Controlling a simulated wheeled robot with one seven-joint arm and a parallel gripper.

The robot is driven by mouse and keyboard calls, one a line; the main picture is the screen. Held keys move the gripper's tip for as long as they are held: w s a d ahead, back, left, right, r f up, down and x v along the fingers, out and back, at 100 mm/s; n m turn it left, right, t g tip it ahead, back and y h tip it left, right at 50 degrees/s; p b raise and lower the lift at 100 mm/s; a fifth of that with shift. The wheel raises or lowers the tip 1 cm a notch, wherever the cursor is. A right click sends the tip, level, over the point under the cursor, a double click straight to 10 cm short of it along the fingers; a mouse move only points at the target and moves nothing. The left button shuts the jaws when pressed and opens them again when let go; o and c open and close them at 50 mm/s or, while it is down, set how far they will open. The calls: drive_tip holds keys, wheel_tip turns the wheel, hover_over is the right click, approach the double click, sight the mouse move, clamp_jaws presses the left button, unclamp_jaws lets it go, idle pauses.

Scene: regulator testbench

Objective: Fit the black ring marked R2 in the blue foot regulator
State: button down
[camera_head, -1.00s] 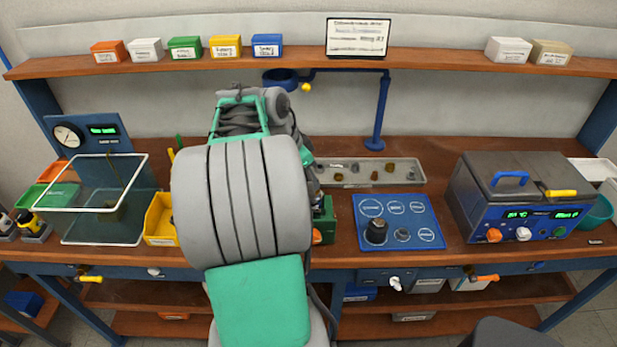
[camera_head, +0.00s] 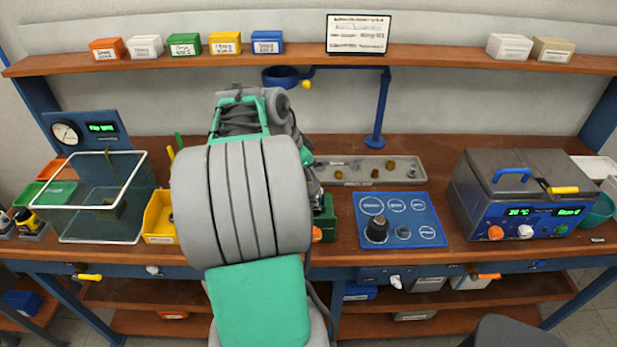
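My grey and green arm fills the middle of the view and reaches over the bench. My gripper is hidden behind it, so I cannot see its fingers or anything in them. A blue mat (camera_head: 428,212) with several white-outlined, labelled circles lies right of the arm. A black cylindrical part (camera_head: 376,229) stands upright on its lower left circle, and a small dark round piece (camera_head: 403,233) lies beside it. A grey tray (camera_head: 350,182) behind the mat holds several small parts. I cannot make out a ring marked R2 or a regulator with a blue foot.
A clear tank (camera_head: 72,237) and a yellow bin (camera_head: 160,239) stand left of my arm. A grey heated box (camera_head: 480,200) with a blue handle stands at the right. A blue pipe stand (camera_head: 382,105) rises behind the tray. The bench between mat and box is clear.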

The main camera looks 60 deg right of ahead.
drive_tip(key=shift+f, duration=0.2)
drive_tip(key=shift+f+b, duration=0.3)
drive_tip(key=shift+b, duration=0.2)
drive_tip(key=c, duration=0.6)
unclamp_jaws()
drive_tip(key=shift+r+p, duration=3.15)
drive_tip(key=shift+r, duration=0.9)
